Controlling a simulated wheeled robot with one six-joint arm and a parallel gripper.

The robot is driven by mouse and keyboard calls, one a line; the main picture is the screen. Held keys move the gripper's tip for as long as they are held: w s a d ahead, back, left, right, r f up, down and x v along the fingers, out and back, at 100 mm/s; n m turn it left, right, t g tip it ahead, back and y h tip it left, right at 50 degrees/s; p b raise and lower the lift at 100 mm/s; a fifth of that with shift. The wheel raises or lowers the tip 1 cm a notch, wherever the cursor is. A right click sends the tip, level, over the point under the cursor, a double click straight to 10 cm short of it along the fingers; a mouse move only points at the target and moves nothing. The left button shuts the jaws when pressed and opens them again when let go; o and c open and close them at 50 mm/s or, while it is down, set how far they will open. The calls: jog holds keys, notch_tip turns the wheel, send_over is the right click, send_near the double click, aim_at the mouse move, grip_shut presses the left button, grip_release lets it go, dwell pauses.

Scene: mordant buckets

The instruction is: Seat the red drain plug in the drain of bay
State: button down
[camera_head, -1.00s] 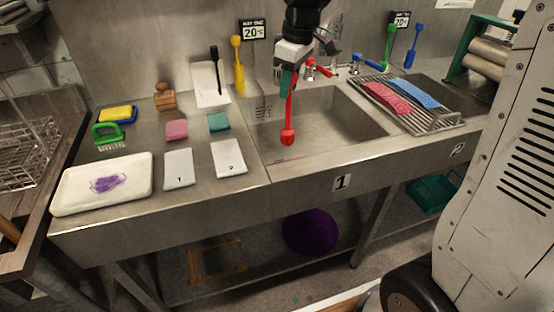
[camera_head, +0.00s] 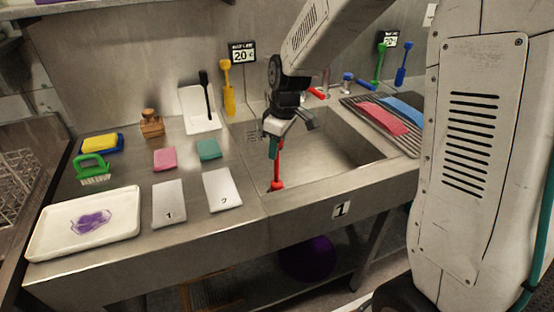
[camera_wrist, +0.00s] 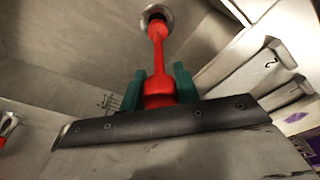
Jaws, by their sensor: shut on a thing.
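The red drain plug (camera_head: 278,172) is a red rod with a thicker lower end. My gripper (camera_head: 274,149) is shut on its upper end, and the plug hangs nearly upright inside the bay 1 sink basin (camera_head: 325,150). In the wrist view my green fingers (camera_wrist: 157,88) pinch the thick end of the red drain plug (camera_wrist: 157,55).
Two white cards (camera_head: 169,204), a pink block (camera_head: 164,159), a teal block (camera_head: 208,150) and a white tray with a purple stain (camera_head: 90,222) lie on the left counter. A rack with pink and blue cloths (camera_head: 382,118) is at right. The basin's front wall is close to the plug.

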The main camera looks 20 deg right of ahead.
notch_tip(320, 180, down, 4)
jog(key=shift+r, duration=0.15)
jog(key=c, duration=1)
grip_release()
jog(key=shift+c, duration=0.2)
jog(key=shift+r, duration=0.1)
notch_tip(320, 180, up, 12)
jog(key=s+d, duration=0.1)
jog(key=s+r+m, duration=0.1)
jog(key=s+m, duration=0.2)
jog(key=s, duration=0.6)
jog(key=s+d+r+m, duration=0.1)
jog(key=s+r+m, duration=0.1)
jog(key=s, duration=0.8)
jog(key=s+d+r+m+h, duration=0.1)
jog(key=s+m, duration=0.3)
jog(key=s, duration=0.6)
jog(key=shift+s+d+r, duration=0.2)
jog(key=shift+d+r, duration=0.05)
jog(key=shift+r, duration=0.1)
